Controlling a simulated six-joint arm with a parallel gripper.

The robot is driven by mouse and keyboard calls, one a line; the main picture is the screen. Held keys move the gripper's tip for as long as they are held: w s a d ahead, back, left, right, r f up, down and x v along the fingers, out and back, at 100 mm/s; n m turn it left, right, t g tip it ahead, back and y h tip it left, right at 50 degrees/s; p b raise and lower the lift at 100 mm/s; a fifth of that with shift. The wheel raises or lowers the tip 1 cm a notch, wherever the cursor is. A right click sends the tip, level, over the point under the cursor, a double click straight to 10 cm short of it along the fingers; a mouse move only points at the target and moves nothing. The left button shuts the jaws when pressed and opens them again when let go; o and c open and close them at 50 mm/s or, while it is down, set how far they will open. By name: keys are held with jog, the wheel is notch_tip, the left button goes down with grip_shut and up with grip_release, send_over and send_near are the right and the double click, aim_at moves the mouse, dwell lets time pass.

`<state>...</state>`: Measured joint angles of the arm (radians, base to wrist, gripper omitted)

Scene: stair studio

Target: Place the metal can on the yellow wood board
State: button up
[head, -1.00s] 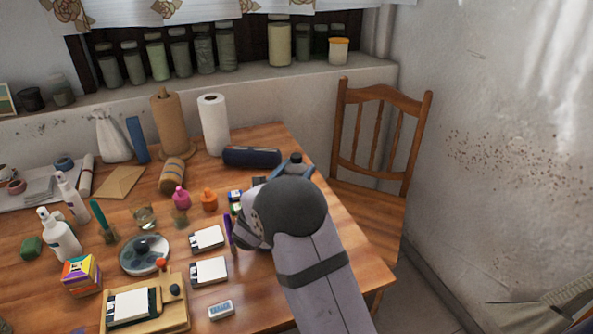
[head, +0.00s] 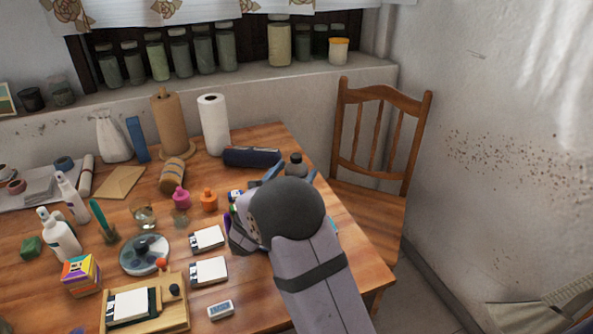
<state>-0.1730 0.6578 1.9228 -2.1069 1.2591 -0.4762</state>
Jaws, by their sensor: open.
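I cannot pick out the metal can for certain; my wrist and gripper hide part of the table's right side. A small dark grey, rounded container (head: 296,162) shows just beyond my wrist, its lower part hidden. My gripper (head: 292,174) is open at the table's right side, mostly hidden behind my wrist, with blue finger-like parts showing on both sides of this container. Contact cannot be seen.
White-and-black cards (head: 209,270) and a small digital device (head: 221,310) lie between the board and my arm. A round grey-green dish (head: 145,255), a colourful cube (head: 80,276) and white bottles (head: 60,238) stand left. A dark blue case (head: 251,157) lies behind.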

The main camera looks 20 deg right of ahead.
jog(key=v, duration=0.6)
jog(key=shift+r, duration=0.1)
dwell(0.3)
jog(key=s+d+r+m+g+h+p, duration=0.1)
jog(key=s+d+r+m+g+p, duration=0.35)
jog(key=s+d+m, duration=0.2)
jog(key=s+d+f+m+g+y+p, duration=0.1)
jog(key=s+m+g+p, duration=0.2)
jog(key=s, duration=0.3)
jog(key=s+d+m+g+y+p, duration=0.2)
jog(key=s+m+g, duration=0.15)
jog(key=s, duration=0.35)
jog(key=s+a+m+g+y+p, duration=0.35)
jog(key=s+a+m+p, duration=0.25)
jog(key=s, duration=0.2)
jog(key=s+a+r+m+t+y+p, duration=0.1)
jog(key=s+a+r+m+y+p, duration=0.2)
jog(key=a+m+y, duration=0.4)
jog(key=a+r+m+p, duration=0.1)
jog(key=a+p, duration=0.1)
jog(key=a, duration=0.1)
jog(key=shift+s+t+p, duration=0.25)
jog(key=shift+t+p, duration=0.1)
jog(key=shift+p, duration=0.05)
